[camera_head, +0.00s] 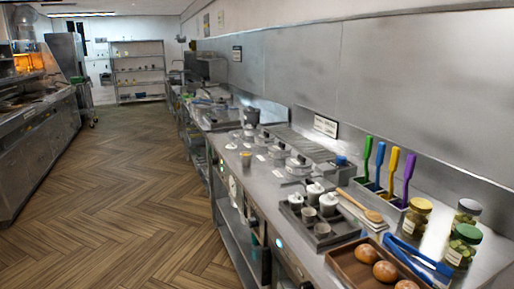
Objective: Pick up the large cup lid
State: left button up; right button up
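No thing that I can surely name as the large cup lid stands out. A grey tray (340,239) on the right counter holds several small cups and canisters. A white canister (315,195) and a second one (295,201) seem to have lids with dark knobs, but they are too small to tell for sure. An open-looking cup (309,215) stands in front of them. Farther back, round lids with dark knobs, such as one lid (299,164), sit in the counter top. Neither of my grippers shows in this view.
A brown tray with buns (345,262), blue tongs (420,258), jars (416,218) and a wooden spoon (360,207) crowd the near counter. Upright coloured utensils (379,166) stand along the wall. The wooden floor (130,200) between the counters is clear.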

aim_at(230, 147)
jog(key=i+j+z, duration=0.2)
jog(key=z, duration=0.2)
jog(key=i+j+z, duration=0.15)
jog(key=z, duration=0.3)
jog(key=i+j+z, duration=0.15)
jog(key=j, duration=0.3)
jog(key=i+j+z, duration=0.15)
jog(key=j, duration=0.25)
jog(key=i+j+z, duration=0.15)
jog(key=j, duration=0.35)
jog(key=j+z, duration=0.15)
jog(key=j, duration=0.3)
jog(key=i+j, duration=0.1)
jog(key=j, duration=0.5)
jog(key=i+j, duration=0.15)
jog(key=j, duration=0.45)
jog(key=i+j+z, duration=0.1)
jog(key=j, duration=0.5)
jog(key=i+j, duration=0.1)
jog(key=j, duration=0.5)
jog(key=i+j, duration=0.1)
jog(key=j, duration=0.5)
